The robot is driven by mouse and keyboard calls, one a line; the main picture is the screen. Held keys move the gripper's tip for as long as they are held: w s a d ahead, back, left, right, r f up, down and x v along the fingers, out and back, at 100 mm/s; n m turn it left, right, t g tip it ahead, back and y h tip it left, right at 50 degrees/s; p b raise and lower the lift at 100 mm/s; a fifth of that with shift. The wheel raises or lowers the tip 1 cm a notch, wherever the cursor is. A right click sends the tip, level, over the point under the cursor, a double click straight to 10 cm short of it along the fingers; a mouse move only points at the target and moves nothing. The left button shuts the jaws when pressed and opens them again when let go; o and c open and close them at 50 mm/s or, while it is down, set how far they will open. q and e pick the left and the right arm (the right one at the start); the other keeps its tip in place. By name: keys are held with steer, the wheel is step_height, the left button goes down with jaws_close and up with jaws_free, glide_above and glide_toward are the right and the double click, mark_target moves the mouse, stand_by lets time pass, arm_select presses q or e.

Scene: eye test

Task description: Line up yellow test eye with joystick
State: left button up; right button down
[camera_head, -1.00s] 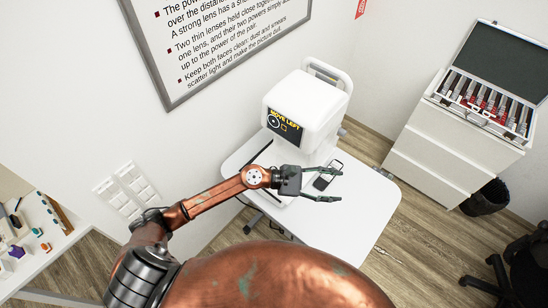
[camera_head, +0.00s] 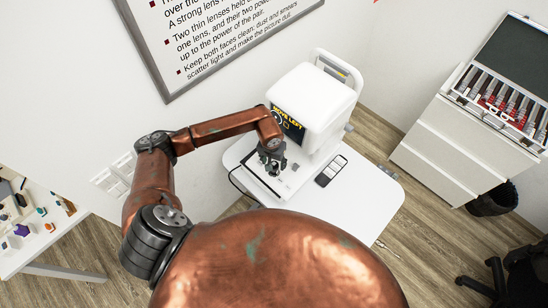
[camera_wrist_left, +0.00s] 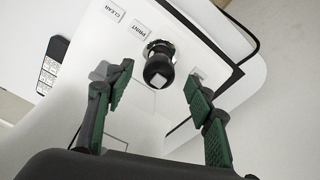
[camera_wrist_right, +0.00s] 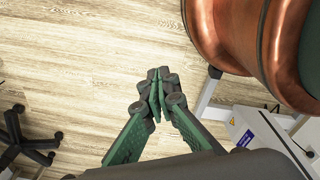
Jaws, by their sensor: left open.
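The white eye-test machine (camera_head: 318,92) stands on a white table, its dark screen (camera_head: 290,124) reading "MOVE LEFT" in yellow. A small square shows beneath the text; my left arm covers the screen's left part, and the test eye cannot be made out. The black joystick (camera_wrist_left: 158,64) rises from the machine's base in the left wrist view. My left gripper (camera_head: 270,157) points down over the base. In the left wrist view its open fingers (camera_wrist_left: 158,80) stand either side of the joystick, apart from it. My right gripper (camera_wrist_right: 158,88) has its fingertips together, empty, above the floor.
CLEAR (camera_wrist_left: 115,10) and PRINT (camera_wrist_left: 140,27) buttons lie near the joystick. A black-and-white handset (camera_head: 331,171) lies on the table (camera_head: 350,212), whose front right is clear. A drawer cabinet (camera_head: 455,145) with an open lens case stands at right.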

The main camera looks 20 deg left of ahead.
arm_select(q)
steer(key=f, duration=0.3)
steer(key=shift+w+p, duration=0.2)
steer(key=shift+p, duration=0.1)
steer(key=shift+f, duration=0.3)
steer(key=c, duration=1.2)
steer(key=shift+c, duration=0.2)
arm_select(e)
steer(key=shift+w+r, duration=0.5)
steer(key=shift+w, duration=0.3)
arm_select(q)
steer(key=shift+a, duration=0.15)
arm_select(e)
steer(key=shift+f, duration=0.1)
